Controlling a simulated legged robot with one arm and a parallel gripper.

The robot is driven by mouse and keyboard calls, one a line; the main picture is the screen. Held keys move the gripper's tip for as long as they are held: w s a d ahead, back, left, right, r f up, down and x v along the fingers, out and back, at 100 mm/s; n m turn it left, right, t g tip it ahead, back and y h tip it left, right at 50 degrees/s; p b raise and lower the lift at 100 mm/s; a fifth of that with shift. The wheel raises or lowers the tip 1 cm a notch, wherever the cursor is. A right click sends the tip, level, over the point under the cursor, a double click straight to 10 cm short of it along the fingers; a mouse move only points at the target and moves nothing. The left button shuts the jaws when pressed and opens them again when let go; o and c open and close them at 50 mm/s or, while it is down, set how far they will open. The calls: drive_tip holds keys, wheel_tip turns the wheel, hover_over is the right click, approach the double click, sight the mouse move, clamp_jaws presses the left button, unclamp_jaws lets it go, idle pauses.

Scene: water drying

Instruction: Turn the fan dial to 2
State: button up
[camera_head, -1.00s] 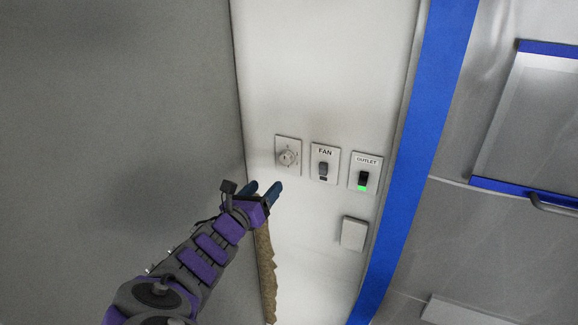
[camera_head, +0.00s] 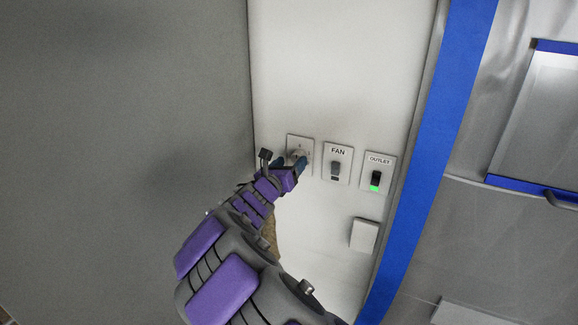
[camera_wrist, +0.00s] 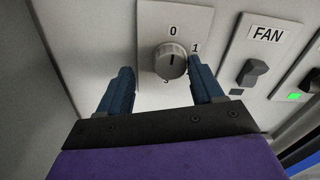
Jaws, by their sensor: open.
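The fan dial (camera_wrist: 170,62) is a round grey knob on a white wall plate (camera_wrist: 150,18). My gripper (camera_wrist: 158,85) is open, with one blue finger to the left of the knob and one to the right, near the knob's right edge. Whether either finger touches the knob I cannot tell. In the head view my gripper (camera_head: 290,164) is at the dial plate (camera_head: 296,140) and covers part of the knob.
To the right of the dial are the FAN switch (camera_head: 336,168) and the OUTLET switch (camera_head: 376,180) with a green light. A blank white box (camera_head: 364,235) is below them. A blue strip (camera_head: 420,150) edges the wall on the right; a grey wall (camera_head: 120,130) is at left.

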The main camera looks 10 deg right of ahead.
drive_tip(key=shift+w+f, duration=0.1)
drive_tip(key=shift+w, duration=0.1)
drive_tip(key=shift+s+d, duration=0.1)
drive_tip(key=shift+d, duration=0.15)
drive_tip(key=shift+s+d, duration=0.15)
drive_tip(key=shift+d, duration=0.7)
drive_tip(key=shift+c, duration=1.2)
drive_tip(key=shift+d, duration=0.15)
drive_tip(key=shift+c, duration=0.8)
drive_tip(key=shift+w+a, duration=0.2)
drive_tip(key=shift+a, duration=0.1)
drive_tip(key=c, duration=0.3)
drive_tip(key=shift+a, duration=0.15)
drive_tip(key=shift+c, duration=0.7)
drive_tip(key=shift+a, duration=0.1)
drive_tip(key=shift+c, duration=0.8)
drive_tip(key=shift+s, duration=0.1)
drive_tip(key=shift+c, duration=0.3)
